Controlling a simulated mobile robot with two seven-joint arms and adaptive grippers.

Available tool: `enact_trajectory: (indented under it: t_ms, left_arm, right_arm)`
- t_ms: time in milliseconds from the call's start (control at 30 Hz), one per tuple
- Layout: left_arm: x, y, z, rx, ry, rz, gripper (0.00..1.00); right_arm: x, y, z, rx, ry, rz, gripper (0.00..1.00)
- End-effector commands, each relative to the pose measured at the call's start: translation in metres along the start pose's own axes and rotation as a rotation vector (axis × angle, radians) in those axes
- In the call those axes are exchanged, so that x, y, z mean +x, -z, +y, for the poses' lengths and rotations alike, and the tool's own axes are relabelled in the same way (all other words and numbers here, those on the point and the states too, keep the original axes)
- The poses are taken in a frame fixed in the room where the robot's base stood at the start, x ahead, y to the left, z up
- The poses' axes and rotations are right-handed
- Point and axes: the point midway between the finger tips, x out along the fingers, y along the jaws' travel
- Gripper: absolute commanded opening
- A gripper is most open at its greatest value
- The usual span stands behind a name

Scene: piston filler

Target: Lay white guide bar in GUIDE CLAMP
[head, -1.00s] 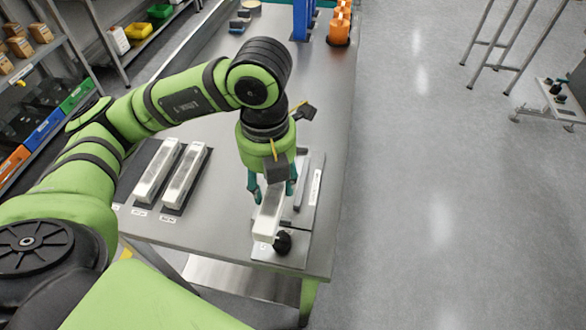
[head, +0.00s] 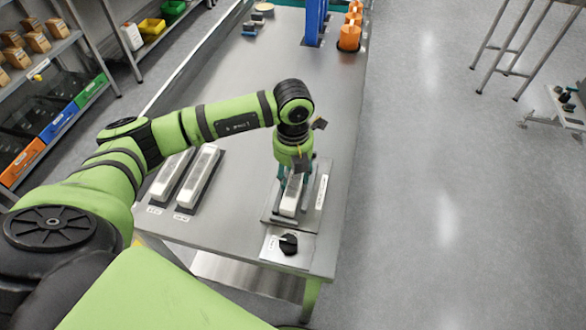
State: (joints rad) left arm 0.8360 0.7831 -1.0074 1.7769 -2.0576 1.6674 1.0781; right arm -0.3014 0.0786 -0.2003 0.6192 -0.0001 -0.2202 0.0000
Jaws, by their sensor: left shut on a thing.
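My left gripper (head: 289,180) points down over the guide clamp and is shut on a white guide bar (head: 291,200). The guide clamp (head: 318,194) is a grey plate with a channel and a white label, near the right edge of the table. The bar lines up lengthwise with the channel, low over it or in it; I cannot tell whether it touches the bottom. The gripper and wrist hide the bar's far end. A black knob (head: 289,243) stands on the plate in front of the clamp. My right gripper is out of view.
Two more white bars (head: 202,170) and (head: 171,172) lie in dark labelled holders on the steel table (head: 226,238) to the left. Orange parts (head: 349,36) and a blue post (head: 313,22) stand at the far end. Shelves with bins (head: 52,122) stand at the left.

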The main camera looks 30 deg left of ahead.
Motion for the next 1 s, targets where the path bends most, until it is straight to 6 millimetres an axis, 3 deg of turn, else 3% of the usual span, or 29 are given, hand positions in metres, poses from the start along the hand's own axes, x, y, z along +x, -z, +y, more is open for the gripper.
enact_trajectory:
  t_ms: [367, 400, 467, 800, 1000]
  left_arm:
    - [0.006, 0.0, -0.001, 0.001, 0.001, -0.002, 0.07]
    - [0.007, 0.0, 0.0, 0.001, 0.001, -0.002, 0.52]
    - [0.005, 0.0, 0.0, 0.001, 0.001, -0.002, 0.71]
    - [0.004, 0.0, 0.0, 0.0, 0.0, -0.001, 0.71]
    - [-0.013, -0.002, -0.001, 0.001, 0.002, -0.007, 0.71]
  right_arm:
    - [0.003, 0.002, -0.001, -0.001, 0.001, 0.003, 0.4]
    - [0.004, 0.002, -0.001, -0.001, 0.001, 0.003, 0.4]
    - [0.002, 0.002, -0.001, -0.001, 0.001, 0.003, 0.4]
    - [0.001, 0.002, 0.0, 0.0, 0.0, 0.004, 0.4]
    - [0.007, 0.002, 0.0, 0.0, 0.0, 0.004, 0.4]
